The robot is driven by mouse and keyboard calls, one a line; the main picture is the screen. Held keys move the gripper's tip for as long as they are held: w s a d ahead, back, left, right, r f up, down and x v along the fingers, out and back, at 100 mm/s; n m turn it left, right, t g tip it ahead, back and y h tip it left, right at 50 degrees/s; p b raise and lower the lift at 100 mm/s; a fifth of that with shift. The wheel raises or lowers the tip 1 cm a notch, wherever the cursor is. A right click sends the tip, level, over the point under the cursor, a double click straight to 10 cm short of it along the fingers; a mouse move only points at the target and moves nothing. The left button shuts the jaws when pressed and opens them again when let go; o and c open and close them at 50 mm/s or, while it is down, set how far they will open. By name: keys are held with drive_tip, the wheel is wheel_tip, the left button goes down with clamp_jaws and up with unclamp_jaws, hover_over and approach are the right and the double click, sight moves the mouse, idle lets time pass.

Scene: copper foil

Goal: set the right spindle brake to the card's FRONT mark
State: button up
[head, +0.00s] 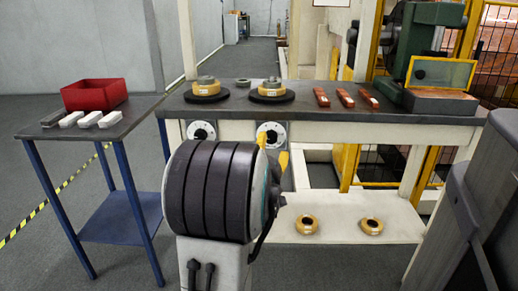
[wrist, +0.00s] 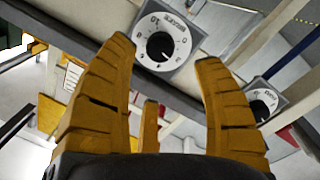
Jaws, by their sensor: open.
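The right brake dial (head: 271,134) is a round white scale with a dark knob in its middle, on the front of the bench under the right spindle (head: 272,93). My arm hides part of the bench front.
The workbench (head: 350,114) carries several reddish bars (head: 345,98) and an open yellow-lidded box (head: 440,100). Two foil rolls (head: 307,224) lie on the low shelf. A side table (head: 48,132) at left holds a red bin (head: 94,93). A grey cabinet (head: 490,190) stands at right.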

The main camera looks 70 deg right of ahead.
sight(270, 138)
drive_tip(key=b+x, duration=0.3)
drive_tip(key=x, duration=0.1)
drive_tip(key=shift+f, duration=0.15)
drive_tip(key=shift+x, duration=1.4)
drive_tip(key=shift+c, duration=0.4)
drive_tip(key=c, duration=1.1)
drive_tip(key=shift+m, duration=0.3)
drive_tip(key=shift+c, duration=0.2)
drive_tip(key=shift+r+m+y, duration=0.15)
drive_tip(key=shift+m, duration=1.15)
drive_tip(key=shift+r+m+y, duration=0.15)
drive_tip(key=shift+m, duration=1.15)
drive_tip(key=shift+w, duration=0.1)
